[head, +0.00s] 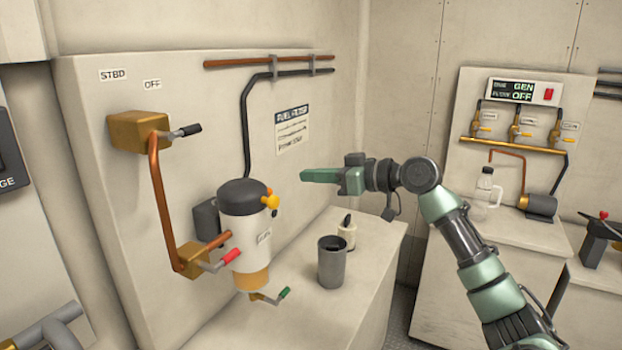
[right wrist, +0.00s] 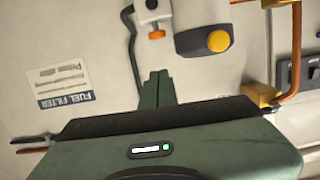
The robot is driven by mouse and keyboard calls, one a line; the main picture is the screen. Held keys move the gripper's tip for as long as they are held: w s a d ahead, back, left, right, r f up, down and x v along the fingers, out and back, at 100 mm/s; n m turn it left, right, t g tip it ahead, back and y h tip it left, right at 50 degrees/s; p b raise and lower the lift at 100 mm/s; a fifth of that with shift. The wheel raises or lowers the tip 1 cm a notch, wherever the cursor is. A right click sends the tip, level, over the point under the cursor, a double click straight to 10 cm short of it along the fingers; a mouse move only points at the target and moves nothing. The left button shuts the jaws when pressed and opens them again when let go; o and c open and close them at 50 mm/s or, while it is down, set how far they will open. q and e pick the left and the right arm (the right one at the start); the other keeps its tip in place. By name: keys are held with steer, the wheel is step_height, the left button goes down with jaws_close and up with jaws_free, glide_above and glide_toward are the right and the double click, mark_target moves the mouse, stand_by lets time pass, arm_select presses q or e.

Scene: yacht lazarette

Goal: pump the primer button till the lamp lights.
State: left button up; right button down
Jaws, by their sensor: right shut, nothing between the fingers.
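The white fuel filter (head: 244,238) with a black cap (head: 243,193) is on the angled panel. A small yellow-orange fitting (head: 270,202) sticks out of its right side near the cap; I cannot be sure it is the primer button. The right wrist view, which is upside down, shows a dark housing with a round amber piece (right wrist: 218,41), whether button or lamp I cannot tell. No glow is clear. My right gripper (head: 305,175) is shut and empty, pointing left, above and right of the filter, apart from it. The left gripper is out of view.
A red-handled valve (head: 231,256) and a green-handled one (head: 284,293) flank the filter. A grey cup (head: 332,262) stands on the bench below my right arm. A brass valve block (head: 138,131) is higher on the panel. A fuel filter placard (head: 292,130) hangs behind.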

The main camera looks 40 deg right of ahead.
steer(key=r, duration=0.1)
steer(key=a+r, duration=0.1)
steer(key=r+g, duration=0.1)
steer(key=shift+w+a+n+h, duration=0.15)
steer(key=shift+w+n+h, duration=0.15)
steer(key=shift+w+h, duration=0.1)
stand_by(0.4)
